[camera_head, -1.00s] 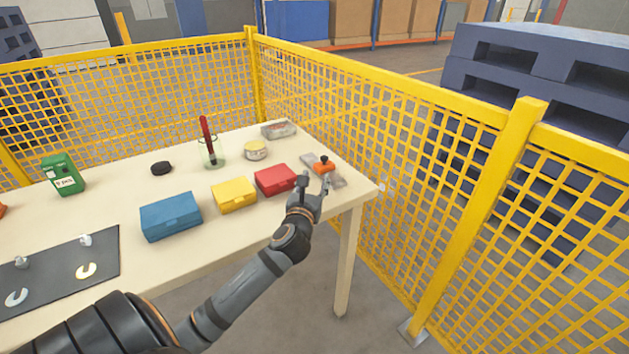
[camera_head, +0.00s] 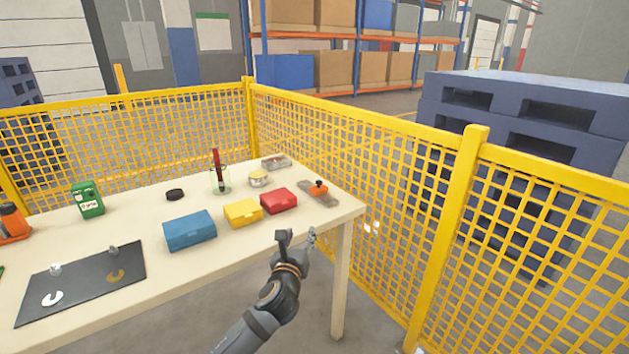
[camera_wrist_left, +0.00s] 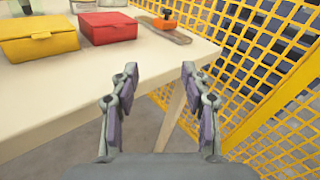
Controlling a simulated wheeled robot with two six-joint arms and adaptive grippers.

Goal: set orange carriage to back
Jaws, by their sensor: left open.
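The orange carriage (camera_head: 319,189) with a dark knob sits on a flat grey rail (camera_head: 325,200) at the right end of the table. In the left wrist view the carriage (camera_wrist_left: 164,23) shows near the top, beyond the fingers, on its rail (camera_wrist_left: 180,37). The carriage stands around the middle of the rail. My left gripper (camera_head: 298,236) is open and empty, in front of the table's front edge and short of the carriage. Its two fingers (camera_wrist_left: 158,92) are spread apart in the left wrist view. My right gripper is not in view.
Red (camera_head: 278,201), yellow (camera_head: 243,213) and blue (camera_head: 190,231) boxes stand left of the rail. A glass holder (camera_head: 221,184), round tin (camera_head: 258,179) and clear tray (camera_head: 276,163) are behind. Yellow mesh fence (camera_head: 400,190) runs close along the table's right side.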

